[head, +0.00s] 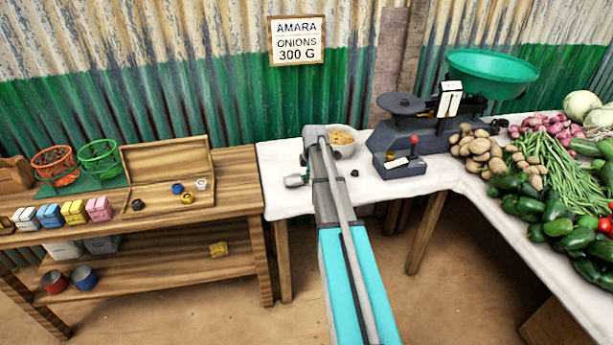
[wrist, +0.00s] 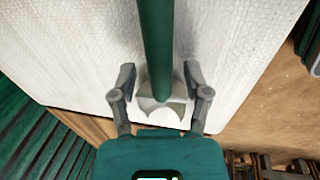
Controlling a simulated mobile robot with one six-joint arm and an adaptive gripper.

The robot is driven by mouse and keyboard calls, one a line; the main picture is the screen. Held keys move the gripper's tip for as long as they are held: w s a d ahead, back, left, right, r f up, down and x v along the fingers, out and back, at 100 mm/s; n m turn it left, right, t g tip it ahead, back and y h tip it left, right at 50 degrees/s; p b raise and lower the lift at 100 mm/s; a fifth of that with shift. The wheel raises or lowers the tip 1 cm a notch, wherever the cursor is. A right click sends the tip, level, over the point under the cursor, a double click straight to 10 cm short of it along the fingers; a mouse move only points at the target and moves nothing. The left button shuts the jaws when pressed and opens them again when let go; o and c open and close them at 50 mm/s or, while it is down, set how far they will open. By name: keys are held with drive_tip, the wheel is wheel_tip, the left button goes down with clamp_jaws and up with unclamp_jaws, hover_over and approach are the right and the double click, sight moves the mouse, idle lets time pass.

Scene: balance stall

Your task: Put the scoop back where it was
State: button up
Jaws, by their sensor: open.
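The scoop shows in the wrist view as a dark green handle (wrist: 156,45) with a pale grey metal end (wrist: 163,110) over the white tabletop. My gripper (wrist: 160,85) is open, with one finger on each side of the scoop and gaps visible between them. In the head view my gripper (head: 297,181) is low over the left end of the white table (head: 280,160), and I cannot make out the scoop apart from it there. A white bowl (head: 348,151) with yellowish contents stands just right of my wrist, partly hidden by it.
A dark scale (head: 428,128) with a green pan (head: 492,68) stands right of the bowl. A small black piece (head: 354,173) lies on the cloth. Potatoes (head: 482,153) and other vegetables fill the right side. A wooden shelf (head: 235,200) with small goods stands left.

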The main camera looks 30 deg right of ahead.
wheel_tip(320, 180, up, 11)
drive_tip(key=s+p, duration=0.2)
drive_tip(key=p, duration=0.9)
drive_tip(key=shift+s+a+r, duration=0.15)
drive_tip(key=shift+r, duration=0.05)
idle(0.5)
drive_tip(key=s+a+m+g, duration=0.1)
drive_tip(key=s+a+m, duration=0.6)
drive_tip(key=s+a, duration=0.4)
drive_tip(key=s+a+m+g, duration=0.1)
drive_tip(key=s+a+m, duration=0.7)
drive_tip(key=a, duration=1)
drive_tip(key=s, duration=0.3)
drive_tip(key=shift+a+f, duration=0.15)
drive_tip(key=shift+a, duration=0.15)
wheel_tip(320, 180, up, 5)
drive_tip(key=p, duration=0.5)
drive_tip(key=shift+f, duration=0.1)
